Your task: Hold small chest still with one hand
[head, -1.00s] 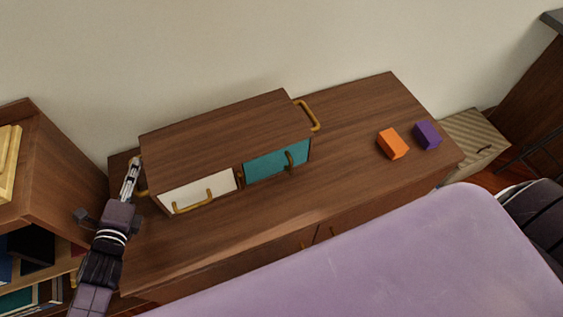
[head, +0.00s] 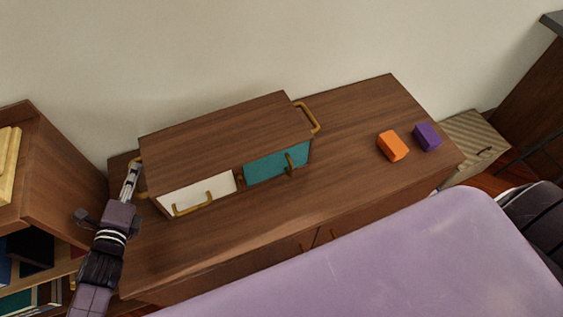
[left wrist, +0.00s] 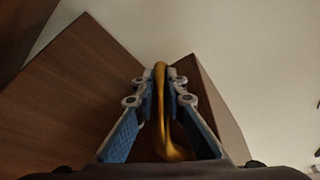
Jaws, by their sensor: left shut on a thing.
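The small wooden chest (head: 220,138) stands on a long brown cabinet against the wall. Its front has a white drawer (head: 186,197) and a teal drawer (head: 270,165), both with brass handles. A brass side handle (head: 309,117) is on its right end. My left gripper (head: 136,172) is at the chest's left end. In the left wrist view my left gripper (left wrist: 161,92) is shut on the left brass side handle (left wrist: 161,125), with a blue-padded finger on each side of it. My right gripper is not in view.
An orange block (head: 392,146) and a purple block (head: 427,137) lie on the right part of the cabinet top (head: 345,150). The cabinet top in front of the chest is clear. A bookshelf (head: 60,175) stands close beside my left arm.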

